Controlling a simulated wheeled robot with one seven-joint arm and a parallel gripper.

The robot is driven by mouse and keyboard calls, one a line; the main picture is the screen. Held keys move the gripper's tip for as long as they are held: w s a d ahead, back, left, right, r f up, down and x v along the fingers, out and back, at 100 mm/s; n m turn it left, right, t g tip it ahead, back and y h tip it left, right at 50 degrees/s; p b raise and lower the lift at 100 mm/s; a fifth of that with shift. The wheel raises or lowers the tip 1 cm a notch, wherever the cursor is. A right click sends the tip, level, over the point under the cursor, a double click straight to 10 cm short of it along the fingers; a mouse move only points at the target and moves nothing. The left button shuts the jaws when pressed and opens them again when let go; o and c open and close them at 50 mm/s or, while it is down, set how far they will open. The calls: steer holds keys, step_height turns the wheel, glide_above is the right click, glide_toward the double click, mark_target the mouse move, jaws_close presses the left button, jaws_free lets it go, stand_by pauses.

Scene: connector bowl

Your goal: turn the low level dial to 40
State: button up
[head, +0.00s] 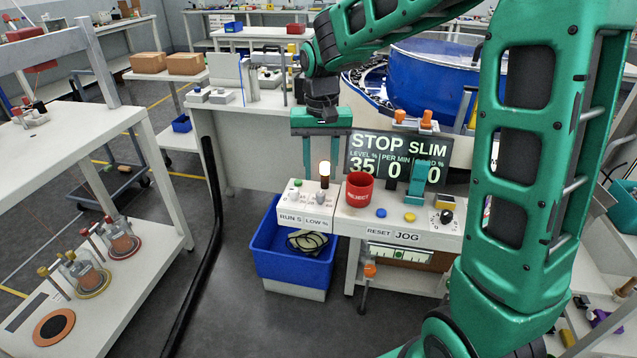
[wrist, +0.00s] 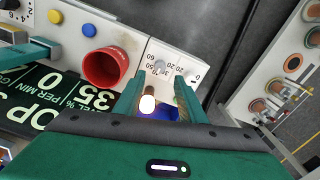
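The low level dial (head: 321,198) is a small grey knob on the white panel above the "LOW %" label. It also shows in the wrist view (wrist: 160,67), between and just beyond the fingertips, with a numbered scale around it; its exact setting is too small to tell. My gripper (head: 321,172) is open and empty, its fingers pointing down above the panel. A lit lamp (head: 324,168) on a dark post stands between the fingers, behind the dial. The display (head: 392,157) reads "STOP SLIM" and level 35.
A red reject cup (head: 359,190) stands close right of the lamp. Blue (head: 381,213) and yellow (head: 410,217) buttons and a black dial (head: 441,217) lie further right. A blue bin (head: 290,262) is below the panel. A large blue bowl (head: 430,65) stands behind.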

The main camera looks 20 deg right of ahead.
mark_target(322, 193)
steer(key=shift+r, duration=2.2)
steer(key=s+d+m, duration=0.2)
steer(key=s+d, duration=1)
steer(key=s, duration=0.3)
steer(key=s+d+f, duration=0.2)
steer(key=s, duration=0.5)
steer(key=s+d+f, duration=0.1)
steer(key=s+f, duration=0.1)
steer(key=s, duration=0.6)
steer(key=shift+s+d+m, duration=0.15)
steer(key=shift+d+m, duration=0.15)
steer(key=shift+d, duration=0.05)
steer(key=shift+f, duration=0.1)
steer(key=shift+w+f, duration=0.25)
steer(key=shift+w, duration=0.4)
